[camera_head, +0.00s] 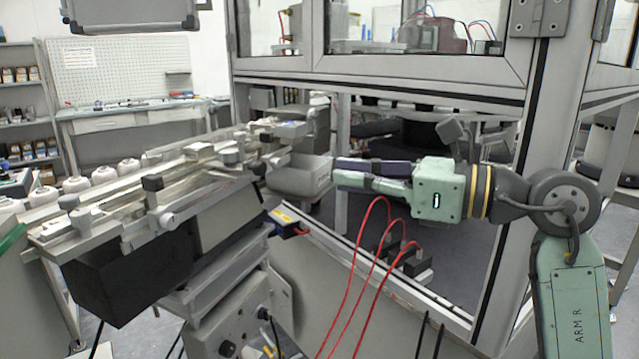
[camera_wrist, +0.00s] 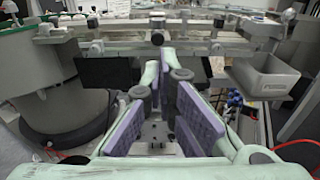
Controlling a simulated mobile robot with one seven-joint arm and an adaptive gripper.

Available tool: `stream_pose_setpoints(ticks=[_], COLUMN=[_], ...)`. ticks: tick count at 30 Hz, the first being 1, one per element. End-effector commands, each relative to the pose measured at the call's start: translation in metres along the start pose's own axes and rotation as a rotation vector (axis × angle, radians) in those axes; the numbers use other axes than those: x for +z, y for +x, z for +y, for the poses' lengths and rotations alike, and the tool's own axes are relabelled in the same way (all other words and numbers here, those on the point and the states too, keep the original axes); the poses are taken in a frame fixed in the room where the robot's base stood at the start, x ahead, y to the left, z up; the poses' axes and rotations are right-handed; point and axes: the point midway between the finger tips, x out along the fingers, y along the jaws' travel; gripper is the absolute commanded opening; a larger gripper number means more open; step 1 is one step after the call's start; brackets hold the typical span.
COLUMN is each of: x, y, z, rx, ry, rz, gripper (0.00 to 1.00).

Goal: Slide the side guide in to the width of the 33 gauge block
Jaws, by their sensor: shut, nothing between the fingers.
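The guide assembly (camera_head: 150,205) is a long run of grey metal rails with clamps and dark-topped blocks, on the left of the head view. I cannot tell which rail is the side guide. A round grey knob (camera_head: 168,218) sits on its near side. The rails also cross the top of the wrist view (camera_wrist: 120,42). I cannot pick out the 33 gauge block; no marking is readable. My gripper (camera_head: 337,174) points left, to the right of the rails and apart from them. In the wrist view its purple-padded fingers (camera_wrist: 166,62) are shut on nothing.
A grey bin (camera_head: 300,176) hangs beside the rails, just left of my fingertips; it also shows in the wrist view (camera_wrist: 265,78). Red cables (camera_head: 372,235) loop below my gripper. A framed cabinet post (camera_head: 525,170) stands close to my arm. White round caps (camera_head: 103,174) line the far side.

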Motion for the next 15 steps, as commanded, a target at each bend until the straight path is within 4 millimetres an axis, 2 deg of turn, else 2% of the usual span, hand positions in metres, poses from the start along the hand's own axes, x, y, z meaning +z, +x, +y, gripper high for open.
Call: stream_pose_setpoints(ticks=[4,6,8,15], x=[-0.001,-0.001,-0.001,-0.005], y=[-0.018,-0.021,-0.017,0.018], z=[-0.001,0.001,0.003,0.017], rx=[-0.002,0.001,0.003,-0.050], ry=[0.001,-0.003,-0.018,-0.128], rz=[0.000,0.001,0.001,-0.024], gripper=[0.00,0.05,0.09,0.25])
